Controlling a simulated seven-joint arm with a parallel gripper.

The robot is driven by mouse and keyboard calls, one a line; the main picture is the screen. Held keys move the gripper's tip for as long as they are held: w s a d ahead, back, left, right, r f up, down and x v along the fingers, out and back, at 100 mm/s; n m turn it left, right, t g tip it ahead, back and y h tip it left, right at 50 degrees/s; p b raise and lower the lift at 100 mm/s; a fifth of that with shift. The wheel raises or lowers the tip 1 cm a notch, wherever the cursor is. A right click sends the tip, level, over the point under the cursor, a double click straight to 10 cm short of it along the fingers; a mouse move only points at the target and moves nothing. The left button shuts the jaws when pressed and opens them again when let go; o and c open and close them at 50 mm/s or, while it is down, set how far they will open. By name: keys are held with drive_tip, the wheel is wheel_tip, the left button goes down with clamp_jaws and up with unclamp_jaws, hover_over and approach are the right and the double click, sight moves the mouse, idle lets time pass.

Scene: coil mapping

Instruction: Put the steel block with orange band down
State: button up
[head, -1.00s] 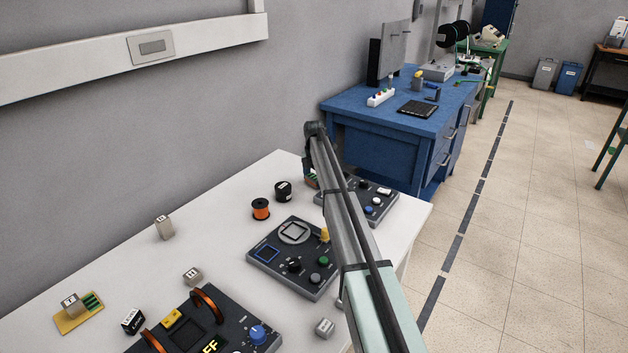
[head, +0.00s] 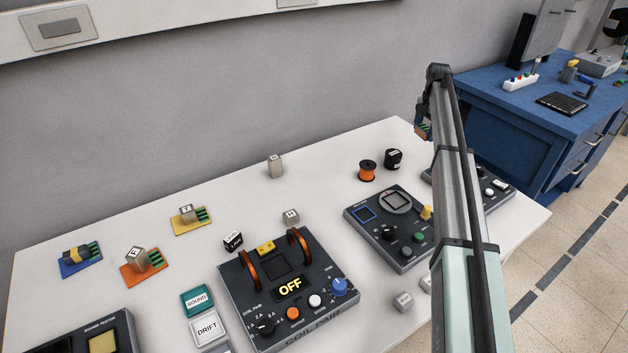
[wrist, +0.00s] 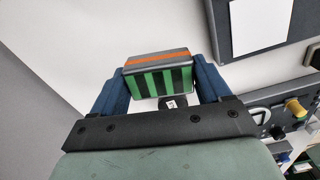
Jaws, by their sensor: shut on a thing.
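The steel block with orange band (wrist: 158,74) is between the two blue fingers of my gripper (wrist: 160,82) in the wrist view. Its near face has green and dark stripes, and the orange band runs along its upper part. My gripper is shut on it. In the head view, my gripper (head: 424,112) hangs at the far right of the white table, and the block (head: 422,131) shows as a small orange and green patch, partly hidden by my arm. It appears held above the table, beyond the black spool.
A black spool (head: 393,158) and an orange spool (head: 367,171) stand left of my gripper. Control panels (head: 390,228) and a coil-pair box (head: 290,290) fill the front. Blocks on coloured pads (head: 146,265) lie at the left. The back middle of the white table (head: 325,180) is mostly clear.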

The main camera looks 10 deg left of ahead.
drive_tip(key=s+a+n, duration=0.2)
drive_tip(key=a, duration=1.5)
hover_over(300, 187)
drive_tip(key=shift+w+f, duration=0.1)
drive_tip(key=shift+f, duration=4.75)
drive_tip(key=o, duration=1.5)
drive_tip(key=shift+f, duration=0.15)
drive_tip(key=shift+o, duration=0.2)
